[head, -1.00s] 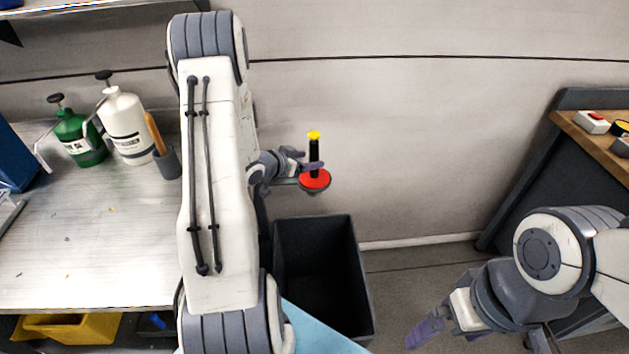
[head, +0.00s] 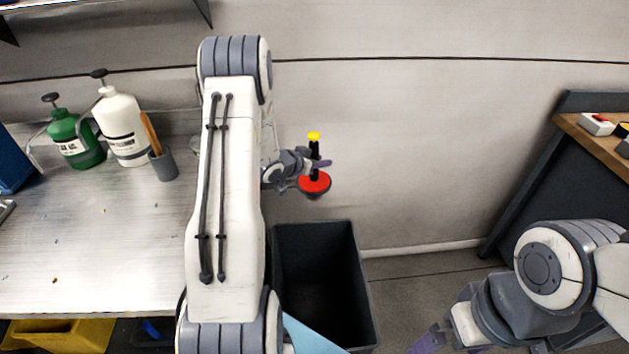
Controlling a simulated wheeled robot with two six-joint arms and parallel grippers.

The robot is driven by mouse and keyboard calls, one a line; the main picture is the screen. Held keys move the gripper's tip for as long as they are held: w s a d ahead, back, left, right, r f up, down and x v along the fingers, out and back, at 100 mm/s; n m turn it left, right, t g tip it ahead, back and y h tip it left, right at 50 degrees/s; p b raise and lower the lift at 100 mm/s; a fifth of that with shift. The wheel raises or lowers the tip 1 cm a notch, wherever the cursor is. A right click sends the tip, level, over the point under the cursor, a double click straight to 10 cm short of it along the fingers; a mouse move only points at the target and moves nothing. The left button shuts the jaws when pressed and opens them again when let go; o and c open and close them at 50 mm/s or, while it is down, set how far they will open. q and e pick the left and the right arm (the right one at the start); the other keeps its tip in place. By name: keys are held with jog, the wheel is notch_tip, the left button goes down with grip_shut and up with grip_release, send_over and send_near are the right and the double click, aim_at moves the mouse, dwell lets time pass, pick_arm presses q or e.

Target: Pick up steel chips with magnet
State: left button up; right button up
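My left gripper (head: 318,164) is shut on the black handle of the magnet (head: 314,183). The magnet has a red round base and a yellow top knob, and it is upright in the air above the back part of a dark open bin (head: 318,230). I cannot make out steel chips on the magnet's underside. A few small dark specks (head: 55,281) lie on the metal bench at left; they are too small to identify. My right gripper (head: 428,342) is low at the bottom edge, partly cut off, with nothing visible in it.
The metal bench (head: 110,240) at left holds a green pump bottle (head: 76,142), a white bottle (head: 122,128) and a grey cup (head: 163,166) with a brush. A yellow bin (head: 60,336) sits below. A wooden-topped bench (head: 600,140) with a red-button box (head: 598,124) stands right.

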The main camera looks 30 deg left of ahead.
pick_arm(q)
grip_shut()
jog(key=shift+r, duration=0.1)
notch_tip(320, 180, up, 10)
jog(key=p, duration=0.1)
